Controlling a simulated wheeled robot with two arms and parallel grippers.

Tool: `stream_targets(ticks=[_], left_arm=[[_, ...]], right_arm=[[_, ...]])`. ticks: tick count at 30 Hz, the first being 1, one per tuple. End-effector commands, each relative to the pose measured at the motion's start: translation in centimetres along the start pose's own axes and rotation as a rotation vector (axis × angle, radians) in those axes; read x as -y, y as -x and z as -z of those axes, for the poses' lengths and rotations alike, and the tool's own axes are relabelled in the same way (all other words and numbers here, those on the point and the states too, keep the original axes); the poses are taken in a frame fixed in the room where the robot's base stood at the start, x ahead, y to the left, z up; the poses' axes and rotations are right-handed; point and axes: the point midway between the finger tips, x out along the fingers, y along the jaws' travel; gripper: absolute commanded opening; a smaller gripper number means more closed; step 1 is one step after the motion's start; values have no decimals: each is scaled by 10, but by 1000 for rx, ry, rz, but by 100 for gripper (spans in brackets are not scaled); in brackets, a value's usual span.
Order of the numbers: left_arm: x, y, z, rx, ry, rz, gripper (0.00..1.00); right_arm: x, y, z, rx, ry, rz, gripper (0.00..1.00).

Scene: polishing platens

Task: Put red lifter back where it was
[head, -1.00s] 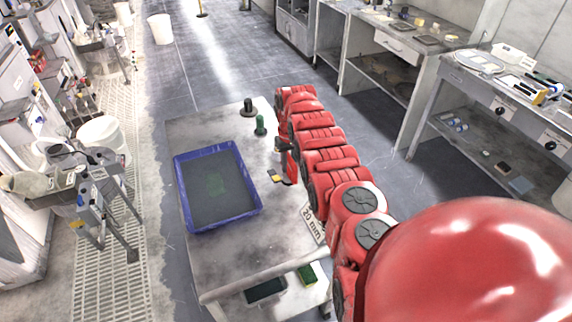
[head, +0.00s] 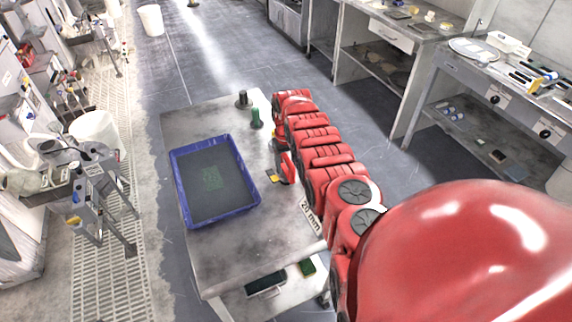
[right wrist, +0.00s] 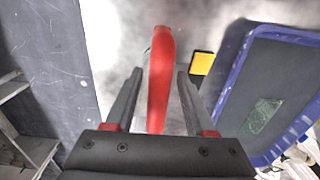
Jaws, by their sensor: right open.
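The red lifter (head: 287,166) is at the right edge of the grey table (head: 225,248), beside the blue tray (head: 253,203). In the right wrist view the red lifter (right wrist: 160,95) is a long red bar between the two dark fingers of my right gripper (right wrist: 160,74). A gap shows on each side of it, so the gripper is open around it and not clamped. In the head view my right gripper (head: 279,147) is at the table's right edge, partly hidden by my red arm. The lifter's lower end is hard to see. My left gripper is out of view.
The blue tray has a dark floor with a green patch. A green-handled piece (head: 256,118) and a dark knob (head: 242,99) stand at the table's far end. A small yellow-and-dark block (head: 274,177) lies between tray and lifter. The table's near end is clear.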

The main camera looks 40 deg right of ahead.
Motion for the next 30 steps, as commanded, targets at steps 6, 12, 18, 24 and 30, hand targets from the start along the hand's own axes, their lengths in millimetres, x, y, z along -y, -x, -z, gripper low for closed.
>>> stream_targets(ticks=[6, 12, 18, 24, 30], left_arm=[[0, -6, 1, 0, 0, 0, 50], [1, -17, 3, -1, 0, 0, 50], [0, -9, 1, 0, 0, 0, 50], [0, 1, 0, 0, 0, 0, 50], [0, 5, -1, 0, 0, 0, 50]], right_arm=[[0, 9, 0, 0, 0, 1, 54], [-1, 41, 0, 2, 1, -1, 54], [-1, 72, 2, -4, 2, -4, 54], [-1, 100, 1, -1, 0, -3, 54], [0, 119, 0, 0, 0, -1, 54]])
